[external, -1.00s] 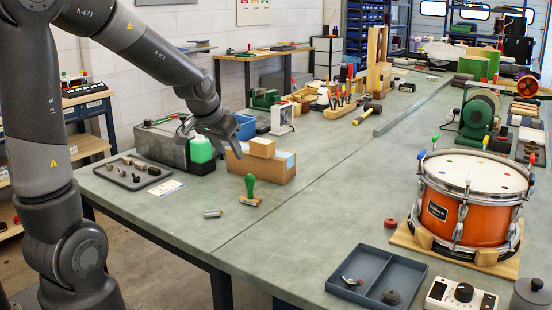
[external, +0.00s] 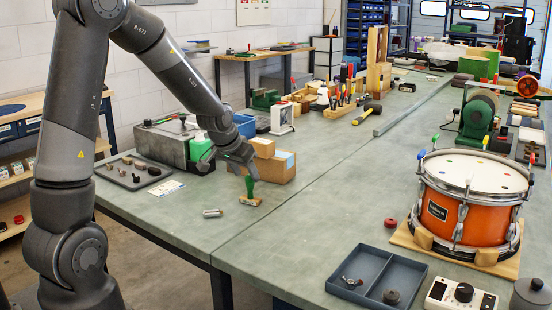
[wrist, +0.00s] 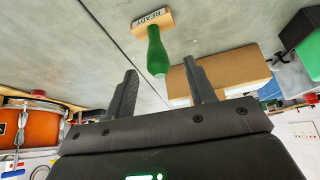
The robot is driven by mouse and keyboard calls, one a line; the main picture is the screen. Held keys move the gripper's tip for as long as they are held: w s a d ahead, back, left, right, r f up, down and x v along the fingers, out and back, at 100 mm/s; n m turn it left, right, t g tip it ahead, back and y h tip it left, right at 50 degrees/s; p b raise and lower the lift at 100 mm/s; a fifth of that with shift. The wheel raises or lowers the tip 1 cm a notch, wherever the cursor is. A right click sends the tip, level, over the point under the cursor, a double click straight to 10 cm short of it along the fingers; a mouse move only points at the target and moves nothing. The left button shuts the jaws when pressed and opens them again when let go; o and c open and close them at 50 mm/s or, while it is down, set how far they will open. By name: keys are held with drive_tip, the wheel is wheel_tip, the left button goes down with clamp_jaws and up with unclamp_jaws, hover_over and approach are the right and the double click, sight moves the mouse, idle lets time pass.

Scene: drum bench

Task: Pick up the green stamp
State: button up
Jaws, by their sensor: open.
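The green stamp (external: 250,190) stands upright on the workbench, with a green handle on a wooden block. In the wrist view its green handle (wrist: 157,52) shows ahead of the fingertips, and its block carries a label reading READY. My gripper (external: 240,167) is just above the stamp, close to the top of its handle. In the wrist view my gripper (wrist: 160,75) has its two fingers apart with nothing held, and the handle lies in line with the gap between them. Whether a finger touches the handle cannot be told.
Cardboard boxes (external: 276,168) stand right behind the stamp. A green bottle (external: 201,152) and a grey box (external: 165,142) are to the left. A small metal cylinder (external: 212,213) lies in front. An orange drum (external: 460,217) stands at right; the bench between is mostly clear.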

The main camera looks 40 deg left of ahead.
sight(248, 177)
drive_tip(key=shift+x, duration=2.3)
drive_tip(key=shift+s+d+f, duration=0.1)
drive_tip(key=shift+s, duration=0.05)
drive_tip(key=c, duration=1)
drive_tip(key=shift+c, duration=0.2)
